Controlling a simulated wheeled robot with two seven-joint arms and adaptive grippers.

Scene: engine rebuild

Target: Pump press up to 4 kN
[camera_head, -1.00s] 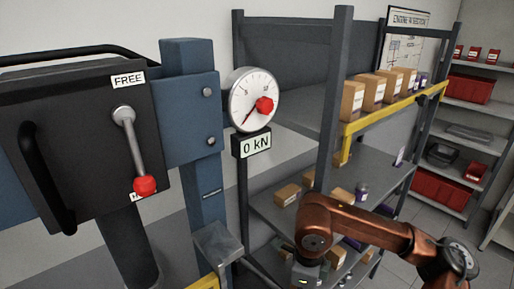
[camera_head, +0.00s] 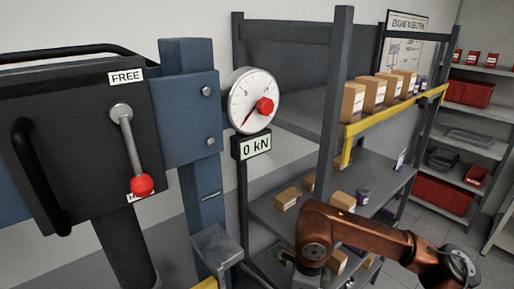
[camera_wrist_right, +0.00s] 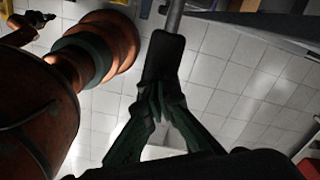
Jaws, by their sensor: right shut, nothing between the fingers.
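A lever with a red knob (camera_head: 142,184) hangs down on the dark box, away from the FREE label (camera_head: 126,77); the knob partly covers a lower label. My right gripper (camera_wrist_right: 160,100) is shut and empty in the right wrist view, at the dark end of a grey rod (camera_wrist_right: 174,18); contact is unclear. In the head view only its copper arm shows clearly. A small dark, copper shape (camera_wrist_right: 32,24) may be my left gripper.
A shelf rack with cartons (camera_head: 369,95) and a yellow front beam (camera_head: 395,115) stands behind my right arm. Red bins (camera_head: 445,194) sit on further shelves at the right. The blue press column (camera_head: 200,195) stands left of the gauge. Tiled floor is clear in the right wrist view.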

